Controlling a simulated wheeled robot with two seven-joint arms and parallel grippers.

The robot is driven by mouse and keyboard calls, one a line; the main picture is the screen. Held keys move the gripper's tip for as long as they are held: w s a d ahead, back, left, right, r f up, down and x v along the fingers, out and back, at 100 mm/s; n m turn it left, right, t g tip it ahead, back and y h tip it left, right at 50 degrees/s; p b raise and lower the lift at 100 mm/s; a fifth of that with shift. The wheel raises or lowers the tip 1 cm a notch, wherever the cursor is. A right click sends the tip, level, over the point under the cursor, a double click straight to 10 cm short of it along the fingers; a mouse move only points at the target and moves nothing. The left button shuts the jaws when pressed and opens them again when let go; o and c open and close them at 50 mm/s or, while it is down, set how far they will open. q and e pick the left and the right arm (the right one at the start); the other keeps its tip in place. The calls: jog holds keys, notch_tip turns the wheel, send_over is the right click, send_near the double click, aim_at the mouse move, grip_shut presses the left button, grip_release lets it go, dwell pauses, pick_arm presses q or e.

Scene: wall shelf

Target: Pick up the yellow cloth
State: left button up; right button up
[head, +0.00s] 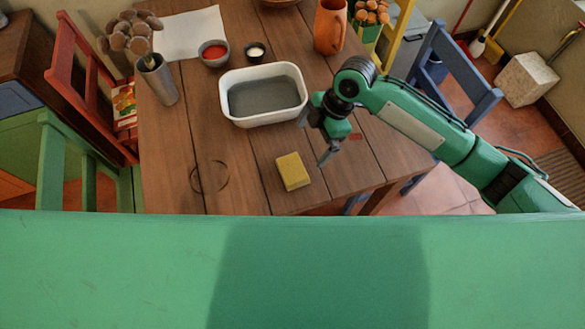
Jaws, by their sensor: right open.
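The yellow cloth (293,172) looks like a small, thick, folded block. It lies flat on the wooden table (190,130) near its front edge, in the middle of the head view. My right gripper (313,140) reaches in from the right, with its fingers apart and nothing between them. In the picture it shows just above and to the right of the cloth and does not visibly touch it. Its exact height over the table is hard to tell. My left gripper is not in view.
A white tub (226,108) with grey contents stands behind the cloth. Farther back are a red-filled bowl (214,53), a small dark cup (255,52), an orange mug (329,26) and a metal cylinder (157,82) with brown-headed utensils. The tabletop left of the cloth is clear.

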jog(key=p, duration=0.1)
send_over(294, 167)
jog(key=d, duration=0.2)
notch_tip(294, 167, down, 8)
jog(key=shift+w+a+r, duration=0.1)
jog(key=shift+w+r, duration=0.05)
jog(key=shift+r, duration=0.05)
jog(key=x, duration=0.1)
jog(key=p+x, duration=0.1)
jog(key=x, duration=0.1)
jog(key=p+x, duration=0.1)
jog(key=shift+w+f, duration=0.15)
jog(key=shift+f, duration=0.2)
jog(key=shift+a+f, duration=0.1)
jog(key=shift+f, duration=0.35)
jog(key=c, duration=0.7)
